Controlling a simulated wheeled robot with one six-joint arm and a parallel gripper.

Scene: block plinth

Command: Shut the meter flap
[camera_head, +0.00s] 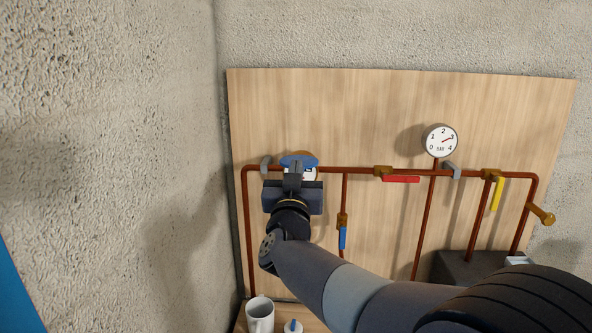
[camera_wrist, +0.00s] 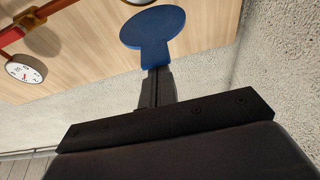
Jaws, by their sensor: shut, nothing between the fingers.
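The meter flap (camera_head: 299,159) is a blue round lid at the top of the water meter on the copper pipe. It stands raised, and part of the white meter face (camera_head: 308,174) shows below it. In the wrist view the blue flap (camera_wrist: 153,27) lies just beyond my fingertips. My gripper (camera_head: 293,167) is shut and empty, in front of the meter and hiding much of it. In the wrist view the closed fingers (camera_wrist: 154,74) overlap the lower part of the flap; I cannot tell whether they touch it.
Copper pipes run across the wooden board (camera_head: 330,110). Right of the meter are a blue-handled valve (camera_head: 342,238), a red lever (camera_head: 401,179), a pressure gauge (camera_head: 440,140) and a yellow lever (camera_head: 497,195). A white mug (camera_head: 260,316) stands below. A concrete wall is close on the left.

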